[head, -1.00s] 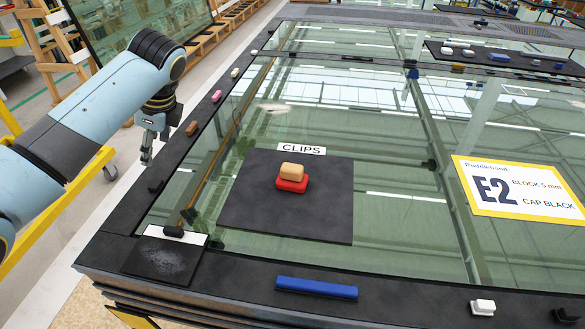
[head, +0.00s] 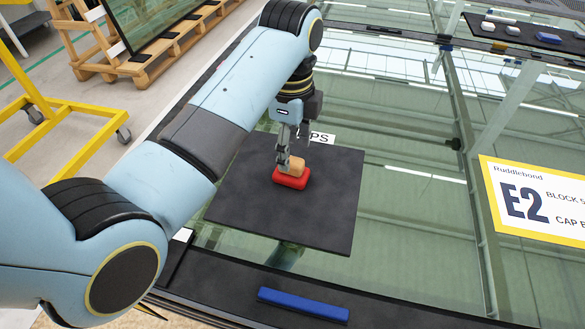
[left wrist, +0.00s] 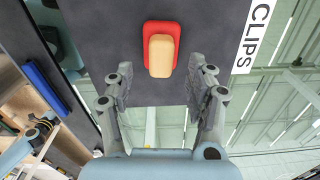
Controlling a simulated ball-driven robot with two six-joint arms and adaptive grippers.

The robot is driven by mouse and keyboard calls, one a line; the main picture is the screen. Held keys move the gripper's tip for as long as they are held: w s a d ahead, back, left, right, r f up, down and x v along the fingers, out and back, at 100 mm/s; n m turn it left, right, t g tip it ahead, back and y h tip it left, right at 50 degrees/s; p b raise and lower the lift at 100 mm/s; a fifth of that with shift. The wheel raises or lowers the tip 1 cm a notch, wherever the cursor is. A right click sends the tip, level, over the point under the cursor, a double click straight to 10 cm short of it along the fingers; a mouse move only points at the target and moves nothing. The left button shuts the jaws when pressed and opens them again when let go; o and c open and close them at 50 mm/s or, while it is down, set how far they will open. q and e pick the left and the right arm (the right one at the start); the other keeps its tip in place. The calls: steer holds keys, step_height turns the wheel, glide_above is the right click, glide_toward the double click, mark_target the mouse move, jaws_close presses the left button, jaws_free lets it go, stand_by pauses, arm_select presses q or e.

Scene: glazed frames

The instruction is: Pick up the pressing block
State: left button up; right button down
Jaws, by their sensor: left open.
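A tan block (head: 298,164) sits on top of a red block (head: 291,179) on the black mat (head: 320,215). I cannot tell by any marking which of the two is the pressing block. My left gripper (head: 291,150) is just above and beside the tan block and hides part of it in the head view. In the left wrist view, the tan block (left wrist: 160,58) lies ahead of the open fingers of the left gripper (left wrist: 159,76), roughly midway between them, over the red block (left wrist: 150,28). Nothing is held. My right gripper is not in view.
The CLIPS label (head: 321,138) lies at the mat's far edge, partly hidden by the gripper. A blue bar (head: 303,304) lies on the near black border. A yellow-edged E2 card (head: 535,203) lies on the glass at right. A dark tray with small pieces (head: 520,35) stands far right.

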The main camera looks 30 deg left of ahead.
mark_target(291, 170)
arm_select(q)
step_height(291, 170, down, 4)
steer(key=shift+r+p, duration=0.1)
steer(key=shift+p, duration=0.35)
steer(key=shift+w+f, duration=0.1)
steer(key=shift+f, duration=0.25)
steer(key=shift+c, duration=0.4)
steer(key=c, duration=0.5)
jaws_close()
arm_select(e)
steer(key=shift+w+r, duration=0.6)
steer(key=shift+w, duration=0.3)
